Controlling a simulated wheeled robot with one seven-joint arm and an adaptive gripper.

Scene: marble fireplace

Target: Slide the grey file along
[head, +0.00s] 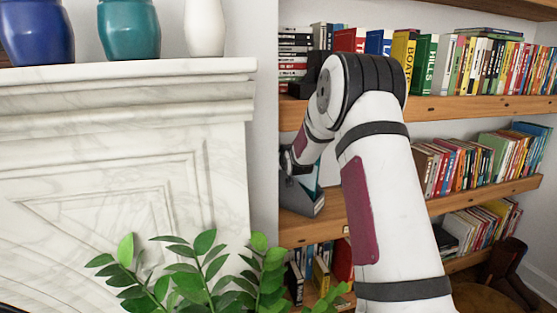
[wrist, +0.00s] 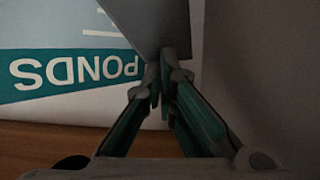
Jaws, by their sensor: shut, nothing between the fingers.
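The grey file (head: 308,205) stands at the left end of the middle wooden shelf, partly hidden behind my arm. In the wrist view, a grey panel that looks like part of the file (wrist: 155,22) comes down from the top edge to my fingertips. A white and teal book with "PONDS" upside down on it (wrist: 70,75) shows beside this panel. My gripper (wrist: 163,72) is shut and empty, its fingertips at the panel's lower edge. I cannot tell whether they touch it. In the head view my gripper (head: 287,162) is small and mostly hidden beside the file.
The shelf board (head: 330,222) shows bare wood right of the file, partly behind my arm. Books (head: 465,165) fill its right part. A white wall is close to the file's left. A marble fireplace (head: 120,130) with vases and a leafy plant (head: 205,275) stand left and in front.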

